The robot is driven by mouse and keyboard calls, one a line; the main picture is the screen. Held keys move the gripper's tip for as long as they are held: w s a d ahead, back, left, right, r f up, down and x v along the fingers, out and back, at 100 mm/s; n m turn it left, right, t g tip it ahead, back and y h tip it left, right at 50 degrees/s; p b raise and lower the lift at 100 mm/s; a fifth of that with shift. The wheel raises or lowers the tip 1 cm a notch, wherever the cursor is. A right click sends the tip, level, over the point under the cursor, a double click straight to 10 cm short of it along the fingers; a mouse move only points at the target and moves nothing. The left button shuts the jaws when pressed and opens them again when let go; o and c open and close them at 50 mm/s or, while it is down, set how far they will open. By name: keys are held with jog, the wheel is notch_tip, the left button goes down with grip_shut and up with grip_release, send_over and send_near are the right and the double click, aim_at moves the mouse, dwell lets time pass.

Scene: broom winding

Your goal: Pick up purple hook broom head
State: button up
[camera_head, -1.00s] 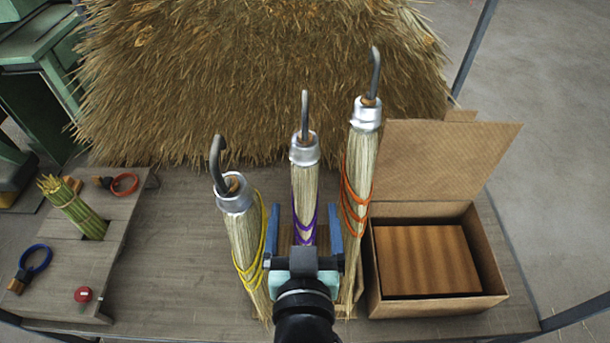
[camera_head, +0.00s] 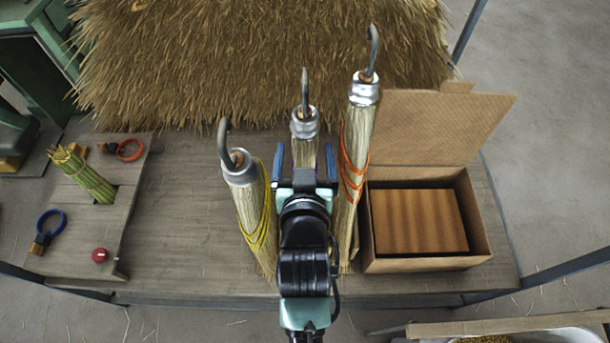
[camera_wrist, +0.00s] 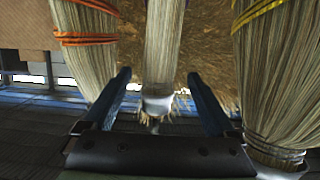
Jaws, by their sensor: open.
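The purple hook broom head (camera_head: 305,128) is the middle of three upright broom heads, with a metal collar and a grey hook on top. Its purple bands are hidden behind my gripper in the head view. My gripper (camera_head: 304,166) is open, its two blue fingers on either side of the middle bristles, below the collar. In the wrist view, the middle broom head (camera_wrist: 163,50) shows between the open fingers (camera_wrist: 160,76), with gaps on both sides; I cannot tell whether the fingers reach fully around it.
A yellow-banded broom head (camera_head: 254,210) stands close at left and an orange-banded one (camera_head: 352,150) close at right. An open cardboard box (camera_head: 480,225) is at the right. A side board (camera_head: 115,190) at the left holds coloured rings. A straw heap (camera_head: 250,60) lies behind.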

aim_at(305, 144)
jog(key=shift+p+x, duration=0.45)
jog(key=shift+x, duration=2.15)
jog(key=shift+r, duration=0.1)
grip_shut()
jog(key=shift+r, duration=0.1)
